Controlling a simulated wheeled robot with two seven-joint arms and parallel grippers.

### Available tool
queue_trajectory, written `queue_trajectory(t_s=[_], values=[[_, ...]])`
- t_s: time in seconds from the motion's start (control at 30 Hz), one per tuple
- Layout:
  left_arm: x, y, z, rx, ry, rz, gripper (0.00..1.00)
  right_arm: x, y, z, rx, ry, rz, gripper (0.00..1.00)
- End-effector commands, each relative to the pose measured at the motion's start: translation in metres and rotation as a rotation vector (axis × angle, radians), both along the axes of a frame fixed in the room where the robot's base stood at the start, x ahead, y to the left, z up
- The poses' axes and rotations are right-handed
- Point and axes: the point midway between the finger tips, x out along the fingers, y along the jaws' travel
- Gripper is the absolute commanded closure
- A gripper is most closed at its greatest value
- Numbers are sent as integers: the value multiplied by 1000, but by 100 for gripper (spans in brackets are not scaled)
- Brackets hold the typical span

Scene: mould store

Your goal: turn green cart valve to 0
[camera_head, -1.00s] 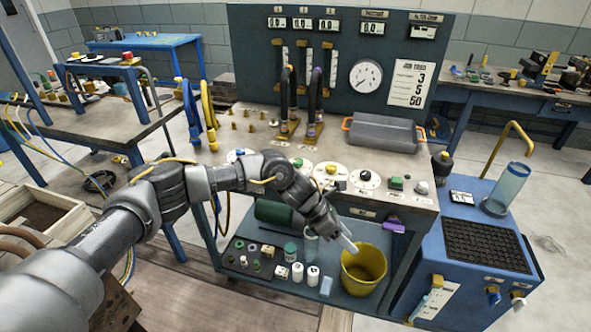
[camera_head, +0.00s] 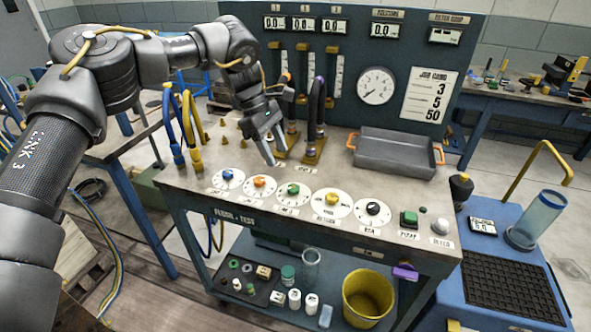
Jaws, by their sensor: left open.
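The green valve knob (camera_head: 293,189) sits on a round white dial on the worktop of the flush-and-test cart (camera_head: 345,170). It is the middle one in a row of coloured knobs. The dial's markings are too small to read. My left gripper (camera_head: 275,155) is open and empty, pointing down. It is above the worktop, behind and slightly left of the green knob, apart from it. My right gripper is not in view.
The blue knob (camera_head: 227,174) and orange knob (camera_head: 258,181) are left of the green one; the yellow knob (camera_head: 332,199) and black knob (camera_head: 373,208) are right. Upright hoses (camera_head: 317,110) stand behind my gripper. A grey tray (camera_head: 395,155) lies at the back right.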

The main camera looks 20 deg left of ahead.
Motion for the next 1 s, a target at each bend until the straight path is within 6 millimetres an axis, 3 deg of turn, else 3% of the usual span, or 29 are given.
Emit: queue_trajectory(t_s=[0.23, 0.43, 0.73, 1.0], values=[[0, -1, -1, 0, 0, -4, 49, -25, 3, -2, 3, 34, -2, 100], [-2, -11, -25, -1, 3, -6, 49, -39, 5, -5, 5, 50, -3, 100], [-6, -30, -75, -1, 3, -2, 49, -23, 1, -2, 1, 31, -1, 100], [-7, -40, -96, 0, -1, -2, 49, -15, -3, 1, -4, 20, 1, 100]])
